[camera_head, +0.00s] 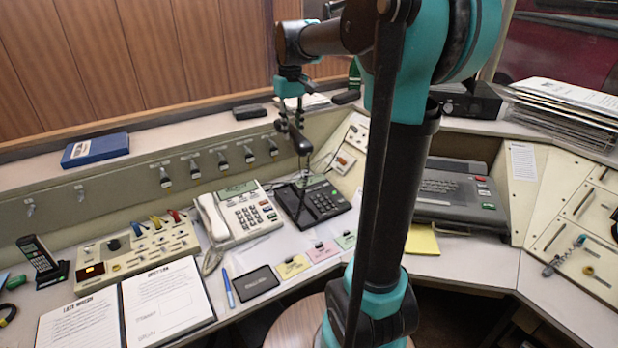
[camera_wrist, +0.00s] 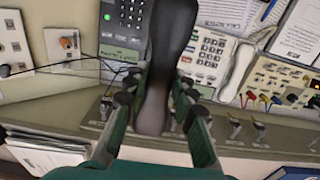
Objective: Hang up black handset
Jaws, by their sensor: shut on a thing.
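My gripper (camera_head: 291,115) is shut on the black handset (camera_head: 300,141) and holds it in the air above the black desk phone (camera_head: 325,199). In the wrist view the black handset (camera_wrist: 166,50) runs lengthwise between the green fingers of my gripper (camera_wrist: 155,98). Its far end leaves the top of that picture. The black desk phone (camera_wrist: 122,22) shows beside it there, with its keypad and greenish display. The handset is apart from the phone, and its cord hangs down. The handset partly hides the phone in the wrist view.
A white phone with its own handset (camera_head: 212,216) stands left of the black phone. A row of key switches (camera_head: 222,161) lines the panel behind. A blue book (camera_head: 95,150) lies on the ledge.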

